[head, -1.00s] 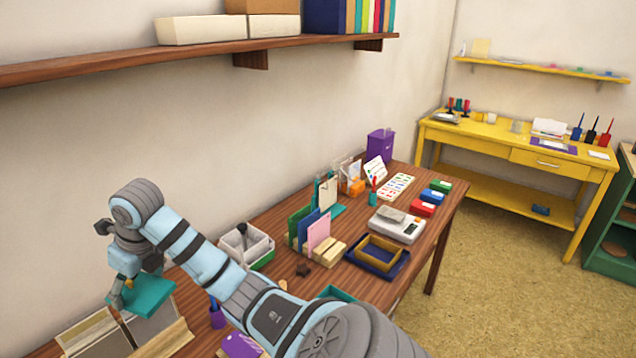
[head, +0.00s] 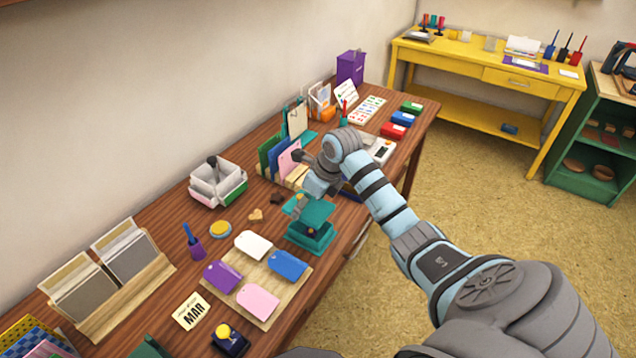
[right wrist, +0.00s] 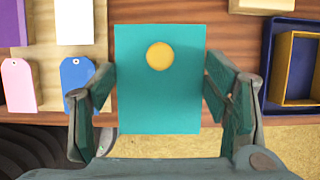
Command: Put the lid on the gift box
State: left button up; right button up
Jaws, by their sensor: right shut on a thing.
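The teal lid (head: 318,212) is held by my right gripper (head: 308,200), which is shut on its sides. In the right wrist view the lid (right wrist: 160,105) lies between the two fingers of the gripper (right wrist: 158,88), with a yellow round spot on its top. The teal gift box (head: 311,241) stands on the wooden table directly below the lid in the head view, and a dark gap shows between them. In the right wrist view the lid hides the box. My left gripper is not in view.
A wooden board (head: 264,311) with several coloured tags lies left of the box. A card rack (head: 292,176) stands close behind the gripper. A navy tray (right wrist: 268,62) is on the other side, near the table's front edge. A yellow tin (head: 220,229) sits farther left.

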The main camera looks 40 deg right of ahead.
notch_tip(320, 180, down, 5)
jog(key=b, duration=0.4)
jog(key=shift+f+b, duration=0.3)
jog(key=shift+f, duration=0.05)
jog(key=shift+s+d+r, duration=0.1)
jog(key=shift+s, duration=0.05)
jog(key=shift+f, duration=0.5)
dwell(1.2)
jog(key=o, duration=1)
jog(key=shift+o, duration=0.9)
jog(key=shift+r, duration=0.15)
